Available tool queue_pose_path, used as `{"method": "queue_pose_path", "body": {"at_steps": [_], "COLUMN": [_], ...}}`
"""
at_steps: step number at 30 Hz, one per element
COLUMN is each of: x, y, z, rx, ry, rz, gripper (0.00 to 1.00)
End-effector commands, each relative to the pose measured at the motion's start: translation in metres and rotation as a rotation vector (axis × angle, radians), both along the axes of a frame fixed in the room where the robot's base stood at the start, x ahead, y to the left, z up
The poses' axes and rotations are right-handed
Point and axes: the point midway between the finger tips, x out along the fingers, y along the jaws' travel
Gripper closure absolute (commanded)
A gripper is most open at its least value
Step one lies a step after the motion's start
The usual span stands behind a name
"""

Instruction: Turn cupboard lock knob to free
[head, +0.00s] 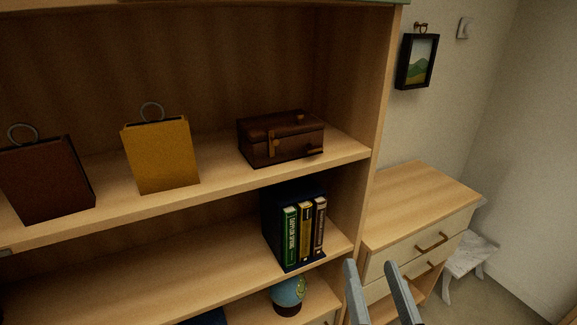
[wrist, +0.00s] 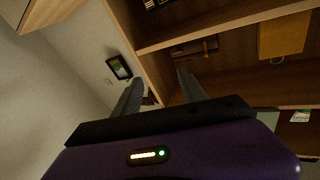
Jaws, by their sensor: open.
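My gripper (head: 370,264) is at the bottom of the head view, with its two grey fingers apart and nothing between them. In the wrist view my gripper (wrist: 160,77) points toward the side edge of a wooden shelf unit (head: 382,75). I cannot make out a cupboard lock knob in either view. A sliver of pale front shows under the lowest visible shelf, left of my fingers, but no knob can be seen on it.
A brown case (head: 281,139), a yellow bag (head: 161,155) and a dark red bag (head: 48,180) stand on the upper shelf. Books (head: 305,230) and a globe (head: 288,293) are below. A drawer chest (head: 422,203) and white stool (head: 470,256) stand right. A picture (head: 417,61) hangs on the wall.

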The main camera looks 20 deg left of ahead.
Motion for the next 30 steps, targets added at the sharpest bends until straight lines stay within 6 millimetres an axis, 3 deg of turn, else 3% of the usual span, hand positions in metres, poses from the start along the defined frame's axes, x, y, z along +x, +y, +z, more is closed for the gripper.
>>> {"method": "queue_pose_path", "body": {"at_steps": [1, 8, 13, 18, 24, 30], "x": [0.009, 0.024, 0.016, -0.008, -0.038, -0.048], "y": [0.018, 0.088, 0.133, 0.169, 0.191, 0.199], "z": [0.028, 0.134, 0.221, 0.305, 0.372, 0.396], "rx": [0.010, 0.033, 0.040, 0.039, 0.036, 0.032], "ry": [-0.031, -0.118, -0.187, -0.255, -0.309, -0.325], "rz": [0.031, 0.154, 0.238, 0.308, 0.359, 0.376], "gripper": [0.51, 0.51, 0.51, 0.51, 0.51, 0.51]}}
